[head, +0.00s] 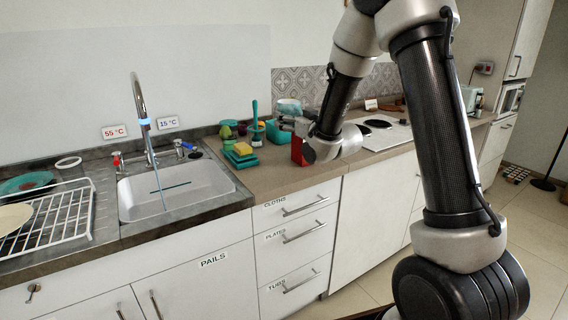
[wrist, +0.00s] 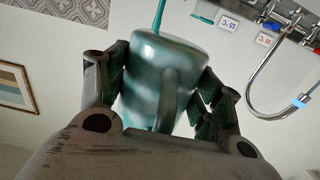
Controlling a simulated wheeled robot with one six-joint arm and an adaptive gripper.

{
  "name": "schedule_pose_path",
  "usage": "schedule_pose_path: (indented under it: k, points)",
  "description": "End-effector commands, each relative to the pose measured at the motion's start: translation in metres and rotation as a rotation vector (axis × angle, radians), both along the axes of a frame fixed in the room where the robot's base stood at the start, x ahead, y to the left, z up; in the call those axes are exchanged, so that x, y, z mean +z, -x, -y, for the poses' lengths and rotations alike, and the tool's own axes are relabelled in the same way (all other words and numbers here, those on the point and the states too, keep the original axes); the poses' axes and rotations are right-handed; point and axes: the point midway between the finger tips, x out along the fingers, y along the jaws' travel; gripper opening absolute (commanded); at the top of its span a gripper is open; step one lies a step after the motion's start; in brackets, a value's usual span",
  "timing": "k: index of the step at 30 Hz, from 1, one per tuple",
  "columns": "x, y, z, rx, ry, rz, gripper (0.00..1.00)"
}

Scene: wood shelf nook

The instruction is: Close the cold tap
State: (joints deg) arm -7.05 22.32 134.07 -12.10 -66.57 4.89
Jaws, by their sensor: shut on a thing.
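The cold tap (head: 183,144) has a blue-marked handle on the right of the sink's faucet, below the 15 °C sign (head: 168,122). It also shows in the wrist view (wrist: 271,27) at the upper right. The faucet spout (head: 140,100) has a light-blue ring at its tip, and a thin bluish stream runs down into the sink. The hot tap (head: 117,160) is red, on the left. My gripper (head: 287,121) is right of the sink, apart from the taps, shut on a teal-and-white mug (wrist: 165,62) whose handle faces the wrist camera. The mug also shows in the head view (head: 288,106).
A red box (head: 297,151) stands beneath my gripper. A dish rack (head: 60,222) is left of the sink (head: 180,203).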

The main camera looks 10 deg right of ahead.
Motion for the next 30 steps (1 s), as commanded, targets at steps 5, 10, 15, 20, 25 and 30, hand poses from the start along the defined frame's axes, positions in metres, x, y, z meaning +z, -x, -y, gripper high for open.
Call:
schedule_pose_path:
  k: [5,10,15,20,25,30]
  points:
    - [-0.053,0.0,0.0,-0.001,0.0,-0.007,0.32]
    - [-0.095,0.0,0.0,0.0,-0.001,-0.004,0.32]
    - [-0.116,0.0,0.0,-0.001,0.0,0.0,0.32]
    - [-0.131,0.0,0.0,-0.001,-0.001,-0.001,0.32]
    - [-0.155,0.0,0.0,-0.001,-0.001,-0.001,0.32]
    - [-0.159,0.0,0.0,-0.001,-0.002,0.002,0.32]
